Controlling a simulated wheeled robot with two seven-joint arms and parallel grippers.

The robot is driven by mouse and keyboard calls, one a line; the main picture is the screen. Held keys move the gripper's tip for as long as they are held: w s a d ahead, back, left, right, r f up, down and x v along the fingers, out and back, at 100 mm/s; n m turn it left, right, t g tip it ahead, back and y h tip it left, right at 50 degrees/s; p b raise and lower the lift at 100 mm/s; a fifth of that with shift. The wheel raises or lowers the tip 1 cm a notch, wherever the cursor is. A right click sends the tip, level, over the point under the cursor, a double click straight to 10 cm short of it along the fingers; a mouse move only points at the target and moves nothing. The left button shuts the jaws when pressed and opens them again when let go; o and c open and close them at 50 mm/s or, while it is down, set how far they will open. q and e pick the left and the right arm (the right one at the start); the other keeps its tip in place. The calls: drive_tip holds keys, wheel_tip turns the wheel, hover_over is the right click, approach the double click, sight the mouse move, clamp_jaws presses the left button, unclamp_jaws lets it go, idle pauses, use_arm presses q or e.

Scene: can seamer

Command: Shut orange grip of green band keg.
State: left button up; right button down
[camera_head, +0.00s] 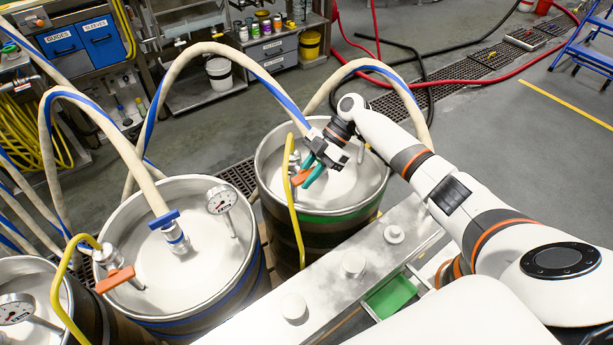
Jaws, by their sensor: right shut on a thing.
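The green band keg (343,214) stands upright in the middle of the view, with a green stripe below its steel rim. Its orange grip (302,177) shows over the keg's left side, next to a yellow hose. My right gripper (309,177) comes in from the right above the keg, with teal fingers at the orange grip. The fingers are closed on this grip, and they partly cover it. The fitting under my gripper is partly hidden. My left gripper is not in view.
A blue band keg (245,281) with a gauge (221,200) and its own orange grip (115,279) stands to the left. Another keg (35,284) is at the left edge. Beige hoses arch overhead. A metal ledge (330,283) lies in front of the kegs.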

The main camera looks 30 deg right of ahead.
drive_tip(key=c, duration=1.5)
unclamp_jaws()
drive_tip(key=b+v, duration=0.2)
drive_tip(key=v, duration=1)
drive_tip(key=shift+w+r, duration=0.1)
